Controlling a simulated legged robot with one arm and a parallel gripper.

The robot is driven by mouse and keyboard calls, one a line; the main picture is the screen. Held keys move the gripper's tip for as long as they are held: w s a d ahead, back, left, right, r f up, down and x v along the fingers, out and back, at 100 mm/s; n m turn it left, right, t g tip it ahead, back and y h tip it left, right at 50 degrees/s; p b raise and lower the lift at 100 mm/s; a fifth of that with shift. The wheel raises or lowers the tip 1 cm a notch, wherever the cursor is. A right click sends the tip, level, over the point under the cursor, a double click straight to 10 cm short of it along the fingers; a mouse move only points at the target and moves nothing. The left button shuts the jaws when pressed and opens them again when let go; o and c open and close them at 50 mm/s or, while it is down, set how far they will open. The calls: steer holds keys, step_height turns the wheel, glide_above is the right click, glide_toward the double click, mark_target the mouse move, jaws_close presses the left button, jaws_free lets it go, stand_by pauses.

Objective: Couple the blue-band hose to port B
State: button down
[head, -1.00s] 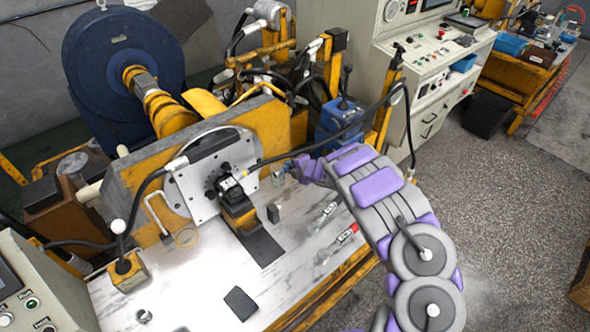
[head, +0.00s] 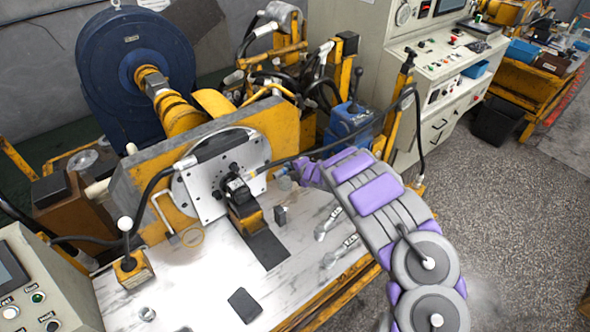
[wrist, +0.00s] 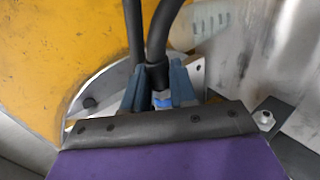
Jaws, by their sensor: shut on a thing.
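In the wrist view my gripper (wrist: 160,92) is shut on a black hose end with a blue band (wrist: 163,103). The blue-grey fingers stand on either side of it, and the band shows between them. The hose (wrist: 163,40) runs upward out of the picture. In the head view my gripper (head: 287,180) is just right of the dark hydraulic motor (head: 238,190) on its round metal plate. A hose fitting with a yellowish mark (head: 252,174) is at the motor's right side. The port letters are too small to read, so I cannot tell port B.
Silvery fittings (head: 340,250) and a small dark block (head: 280,215) lie on the bench top (head: 190,290). A black pad (head: 244,305) lies near the front. A black hose (head: 375,120) arches over to the yellow post. A control cabinet (head: 435,80) stands behind my arm.

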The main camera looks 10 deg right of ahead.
steer(key=s+a+b, duration=0.3)
steer(key=a, duration=0.4)
steer(key=shift+s+a, duration=0.3)
steer(key=shift+s, duration=0.1)
steer(key=shift+s+a+b, duration=0.5)
steer(key=shift+a, duration=0.35)
stand_by(1.7)
steer(key=c, duration=0.8)
jaws_free()
steer(key=shift+c, duration=0.2)
steer(key=shift+s, duration=0.1)
steer(key=p+v, duration=0.1)
steer(key=v, duration=0.6)
steer(key=shift+p, duration=0.35)
